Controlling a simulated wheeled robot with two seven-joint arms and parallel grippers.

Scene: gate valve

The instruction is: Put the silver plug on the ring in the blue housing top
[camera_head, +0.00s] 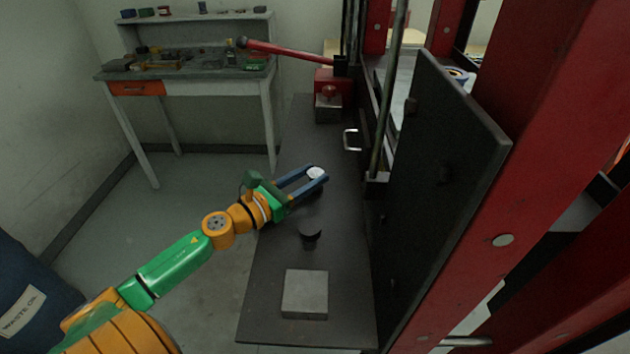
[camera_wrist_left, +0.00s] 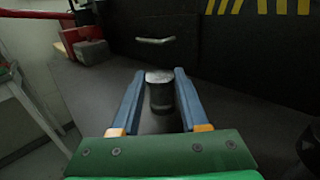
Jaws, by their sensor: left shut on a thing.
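My left gripper (camera_head: 317,176) reaches over the dark bench from the left. Its two blue fingers are shut on the silver plug (camera_head: 316,172), whose pale round top shows between the fingertips. In the left wrist view the plug (camera_wrist_left: 160,92) is an upright short cylinder with a bright top and a darker side, between the fingers (camera_wrist_left: 158,95). I cannot tell whether its bottom touches the bench. I cannot make out a blue housing or a ring in either view. My right gripper is not in view.
The dark bench (camera_head: 265,300) carries a dark round knob-like piece (camera_head: 309,234), a grey square block (camera_head: 305,293) and a red tool with a long handle (camera_head: 330,82). A black panel (camera_head: 440,190) and red frame (camera_head: 550,130) stand at right. A cluttered workbench (camera_head: 190,75) stands behind.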

